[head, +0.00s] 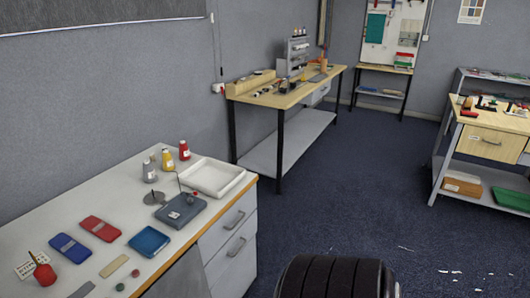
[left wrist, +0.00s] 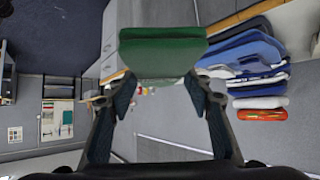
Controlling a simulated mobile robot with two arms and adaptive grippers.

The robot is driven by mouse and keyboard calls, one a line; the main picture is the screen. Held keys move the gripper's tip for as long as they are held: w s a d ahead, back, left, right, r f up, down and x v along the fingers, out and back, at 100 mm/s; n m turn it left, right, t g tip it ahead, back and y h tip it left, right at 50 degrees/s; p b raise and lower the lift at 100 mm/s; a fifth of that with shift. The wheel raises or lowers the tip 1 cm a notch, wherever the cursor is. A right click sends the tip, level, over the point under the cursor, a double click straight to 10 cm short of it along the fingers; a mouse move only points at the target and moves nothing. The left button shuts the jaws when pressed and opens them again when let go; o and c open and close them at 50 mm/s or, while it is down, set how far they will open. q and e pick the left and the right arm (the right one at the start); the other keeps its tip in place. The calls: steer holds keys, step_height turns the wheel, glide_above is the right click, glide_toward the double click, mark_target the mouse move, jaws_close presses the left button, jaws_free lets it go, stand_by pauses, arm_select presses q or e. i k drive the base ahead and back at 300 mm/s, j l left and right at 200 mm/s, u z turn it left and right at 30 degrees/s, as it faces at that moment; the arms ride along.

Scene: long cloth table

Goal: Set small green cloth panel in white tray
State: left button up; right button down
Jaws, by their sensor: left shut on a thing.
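The small green cloth panel (left wrist: 162,52) is in the left wrist view, folded or bunched between the fingers of my left gripper (left wrist: 160,80). The gripper is shut on it and holds it up, clear of any surface that I can make out. The white tray (head: 214,188) stands on the near table at its back right corner in the head view. The part of its inside that I can see looks empty. Neither the green panel nor my grippers show in the head view. My right gripper shows in neither view.
On the near table (head: 130,192), a grey device (head: 181,211) and several bottles stand close to the tray. Red (head: 101,228) and blue (head: 70,247) flat items lie further left. A stack of blue and white cloths (left wrist: 250,62) shows in the left wrist view.

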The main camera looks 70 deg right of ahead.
mark_target(212, 179)
steer(key=l+z, duration=0.25)
steer(key=l, duration=0.2)
steer(key=i+l+z, duration=0.15)
steer(key=l+z, duration=0.15)
steer(key=i+l+z, duration=0.25)
steer(key=l, duration=0.25)
steer(key=l+z, duration=0.3)
steer(key=l, duration=0.15)
steer(key=i+l+z, duration=0.25)
steer(key=i+l, duration=0.25)
steer(key=l, duration=0.15)
steer(key=i+l, duration=0.25)
steer(key=l, duration=0.1)
